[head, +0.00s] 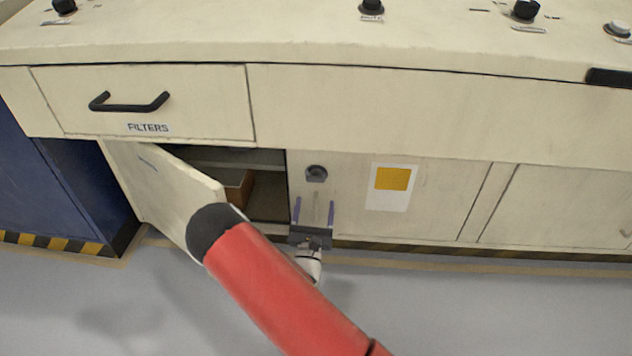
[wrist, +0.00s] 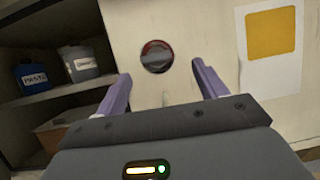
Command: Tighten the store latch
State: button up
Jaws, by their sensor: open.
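The latch is a round dark knob (head: 316,173) on the cream cabinet front, just right of the open store compartment. In the wrist view the knob (wrist: 157,57) shows a grey bar across it and a bit of red around its upper part. My gripper (head: 315,207) is open and empty, below the knob in the head view. In the wrist view its two purple fingers (wrist: 161,85) stand apart to either side of and below the knob, not touching it. The store door (head: 165,190) stands swung open to the left, partly hidden by my arm.
The open compartment holds a brown box (head: 238,188) and, on a shelf, a blue container (wrist: 32,77) and a grey container (wrist: 78,62). A white sheet with a yellow square (head: 392,180) is right of the knob. A closed FILTERS drawer (head: 200,105) is above the door.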

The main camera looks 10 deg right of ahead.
aim_at(315, 182)
jog(key=shift+n+y, duration=0.3)
jog(key=shift+y, duration=0.1)
jog(key=x, duration=0.7)
jog(key=shift+w+a+f, duration=0.15)
jog(key=shift+w, duration=0.35)
jog(key=c, duration=1)
